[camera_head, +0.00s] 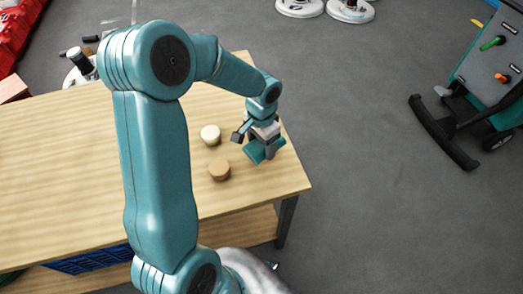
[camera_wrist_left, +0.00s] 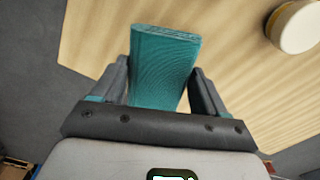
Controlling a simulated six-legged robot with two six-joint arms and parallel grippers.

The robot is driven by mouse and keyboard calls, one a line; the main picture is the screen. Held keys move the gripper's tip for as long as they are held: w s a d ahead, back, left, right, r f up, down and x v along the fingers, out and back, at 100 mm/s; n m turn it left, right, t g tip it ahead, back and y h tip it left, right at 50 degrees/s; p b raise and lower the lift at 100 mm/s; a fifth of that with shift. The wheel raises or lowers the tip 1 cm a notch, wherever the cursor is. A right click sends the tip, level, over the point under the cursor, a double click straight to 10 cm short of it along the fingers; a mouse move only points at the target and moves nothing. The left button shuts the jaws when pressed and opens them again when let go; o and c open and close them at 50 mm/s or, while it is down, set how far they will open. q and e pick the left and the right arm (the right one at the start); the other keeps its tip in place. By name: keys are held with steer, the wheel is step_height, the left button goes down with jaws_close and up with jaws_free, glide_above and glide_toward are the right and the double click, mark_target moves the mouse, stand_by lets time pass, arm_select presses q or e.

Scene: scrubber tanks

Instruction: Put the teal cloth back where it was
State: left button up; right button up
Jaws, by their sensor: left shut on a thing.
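The teal cloth (camera_head: 253,153) is a folded, ribbed block at the right end of the wooden table (camera_head: 75,140). My left gripper (camera_head: 266,148) reaches down over that end and is shut on the cloth. In the left wrist view the cloth (camera_wrist_left: 163,65) stands between the two dark fingers of my left gripper (camera_wrist_left: 162,88), over the table top and near its edge. I cannot tell whether the cloth touches the table. My right gripper is not in view.
A cream round piece (camera_head: 210,133) and a tan round piece (camera_head: 219,170) sit on the table left of the cloth. A blue crate (camera_head: 88,260) is on the lower shelf. A teal and grey machine (camera_head: 490,75) stands at right. Open floor lies between.

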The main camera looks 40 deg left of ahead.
mark_target(262, 152)
arm_select(q)
steer(key=shift+a+f, duration=0.1)
steer(key=shift+f, duration=2.1)
steer(key=shift+w+f+b, duration=0.1)
steer(key=shift+f+b, duration=0.1)
steer(key=shift+b, duration=0.15)
steer(key=o, duration=1.1)
steer(key=shift+r, duration=0.1)
step_height(262, 152, up, 12)
steer(key=shift+r+p, duration=0.15)
steer(key=shift+p, duration=0.3)
